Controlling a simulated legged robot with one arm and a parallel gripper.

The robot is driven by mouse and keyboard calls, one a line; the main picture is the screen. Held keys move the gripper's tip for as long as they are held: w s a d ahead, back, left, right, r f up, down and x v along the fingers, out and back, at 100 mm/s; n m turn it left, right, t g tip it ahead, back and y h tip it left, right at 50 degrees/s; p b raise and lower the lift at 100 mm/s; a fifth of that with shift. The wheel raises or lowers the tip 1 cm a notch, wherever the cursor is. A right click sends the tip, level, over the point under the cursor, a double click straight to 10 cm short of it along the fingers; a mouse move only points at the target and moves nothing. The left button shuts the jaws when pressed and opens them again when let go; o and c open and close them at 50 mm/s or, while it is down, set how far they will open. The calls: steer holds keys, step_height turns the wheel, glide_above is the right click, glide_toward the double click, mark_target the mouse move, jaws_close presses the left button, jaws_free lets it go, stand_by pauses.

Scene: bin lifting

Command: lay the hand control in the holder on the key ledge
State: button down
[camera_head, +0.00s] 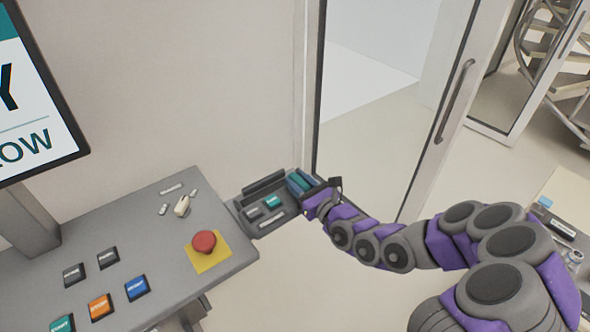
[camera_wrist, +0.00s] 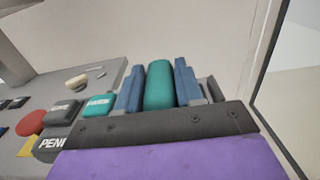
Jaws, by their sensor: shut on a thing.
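My gripper (camera_head: 302,183) is at the right end of the small grey ledge (camera_head: 263,227), next to the door frame. Its two blue fingers (camera_wrist: 158,88) are shut on a rounded teal thing, which I take to be the hand control (camera_wrist: 160,85). Much of it is hidden by the fingers in the head view. The ledge carries a black key (camera_head: 253,214) and a teal key (camera_head: 273,202). A dark raised piece (camera_head: 264,183) along the ledge's back may be the holder; I cannot tell whether the hand control touches it.
The grey console (camera_head: 140,235) at left carries a red mushroom button (camera_head: 204,242) on a yellow plate, and several coloured keys. A screen (camera_head: 35,95) stands at the upper left. A glass door with a handle (camera_head: 455,100) is behind my arm. Open floor lies below the ledge.

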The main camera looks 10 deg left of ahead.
steer(key=s, duration=0.1)
steer(key=s+d, duration=0.1)
steer(key=shift+s+d+r+p, duration=0.15)
steer(key=shift+s+r+p, duration=0.2)
steer(key=shift+s, duration=0.05)
steer(key=shift+r+p, duration=0.15)
steer(key=shift+p, duration=1.5)
steer(key=p, duration=0.3)
steer(key=shift+s+r+p, duration=0.15)
steer(key=shift+s+p, duration=0.1)
steer(key=shift+p, duration=0.15)
steer(key=shift+p, duration=0.6)
steer(key=shift+s+d+p, duration=0.2)
steer(key=shift+s+p, duration=0.1)
steer(key=shift+p, duration=0.85)
steer(key=s+p, duration=0.1)
steer(key=p, duration=0.1)
steer(key=shift+d+p, duration=0.25)
steer(key=shift+p, duration=0.05)
steer(key=shift+f, duration=0.2)
